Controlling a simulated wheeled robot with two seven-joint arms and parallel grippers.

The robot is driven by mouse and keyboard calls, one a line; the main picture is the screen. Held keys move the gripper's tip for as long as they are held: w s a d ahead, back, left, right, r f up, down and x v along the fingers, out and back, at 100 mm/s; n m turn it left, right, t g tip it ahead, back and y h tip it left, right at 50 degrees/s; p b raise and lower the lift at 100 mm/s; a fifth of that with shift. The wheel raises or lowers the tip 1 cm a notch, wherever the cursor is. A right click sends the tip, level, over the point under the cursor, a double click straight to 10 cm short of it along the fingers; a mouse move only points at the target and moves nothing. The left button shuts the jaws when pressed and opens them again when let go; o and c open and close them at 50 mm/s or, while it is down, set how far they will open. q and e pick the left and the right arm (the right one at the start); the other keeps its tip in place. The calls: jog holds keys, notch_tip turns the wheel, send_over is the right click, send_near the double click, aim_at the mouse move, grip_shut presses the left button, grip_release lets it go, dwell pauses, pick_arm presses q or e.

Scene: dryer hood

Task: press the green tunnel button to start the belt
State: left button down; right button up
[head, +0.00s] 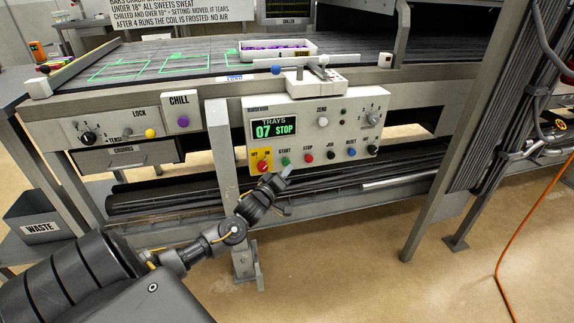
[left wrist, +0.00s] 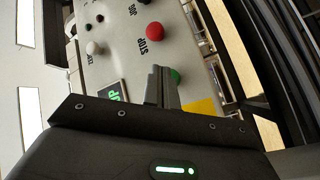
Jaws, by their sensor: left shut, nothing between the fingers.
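The green START button (head: 285,161) is on the lower left of the control panel (head: 322,112). The panel's display (head: 275,128) reads "TRAYS 07 STOP". My left gripper (head: 285,171) is shut and empty, with its fingertips just below and in front of the green button. In the left wrist view the shut fingers (left wrist: 160,86) cover part of the green button (left wrist: 176,76). I cannot tell whether the tips touch it. My right gripper is not in view.
A red knob on a yellow plate (head: 262,160) is left of START, and the red STOP button (head: 308,158) is right of it. A grey post (head: 222,148) stands at the panel's left.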

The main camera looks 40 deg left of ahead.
pick_arm(q)
jog(key=shift+w+a, duration=0.1)
jog(key=shift+w+a, duration=0.2)
